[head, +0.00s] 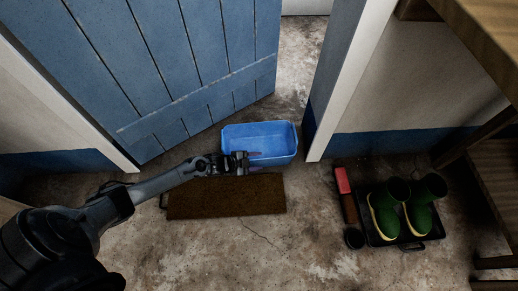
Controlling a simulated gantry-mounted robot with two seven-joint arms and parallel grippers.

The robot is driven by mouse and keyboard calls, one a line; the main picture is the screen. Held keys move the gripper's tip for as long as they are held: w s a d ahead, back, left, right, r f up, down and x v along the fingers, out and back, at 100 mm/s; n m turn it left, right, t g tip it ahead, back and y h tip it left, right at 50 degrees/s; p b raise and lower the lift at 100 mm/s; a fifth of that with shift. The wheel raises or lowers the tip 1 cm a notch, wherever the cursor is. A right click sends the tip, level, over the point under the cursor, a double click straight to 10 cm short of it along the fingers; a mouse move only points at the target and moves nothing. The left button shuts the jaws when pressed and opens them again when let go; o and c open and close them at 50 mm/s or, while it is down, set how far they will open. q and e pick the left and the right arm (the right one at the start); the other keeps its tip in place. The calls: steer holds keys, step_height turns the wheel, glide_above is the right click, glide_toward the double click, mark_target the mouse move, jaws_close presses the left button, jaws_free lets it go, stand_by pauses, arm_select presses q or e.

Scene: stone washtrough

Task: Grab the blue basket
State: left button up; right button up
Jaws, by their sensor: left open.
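The blue basket (278,131) is an open, rounded rectangular tub on the stone floor in the doorway, at the middle of the head view. My left gripper (256,162) reaches in from the left and is open. Its fingertips overlap the near left side of the basket in the picture; I cannot tell whether they touch it. The gripper hides part of the basket's near left wall. The basket's inside looks empty. My right gripper is not in view.
A brown doormat (228,200) lies just in front of the basket, below my left arm. A blue plank door (165,70) stands open behind it. Green boots (417,219) stand on a dark tray at the right, beside a red-topped brush (343,181). Wooden shelving (490,40) is far right.

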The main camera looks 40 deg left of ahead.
arm_select(q)
jaws_close()
steer(key=shift+r, duration=0.15)
stand_by(1.1)
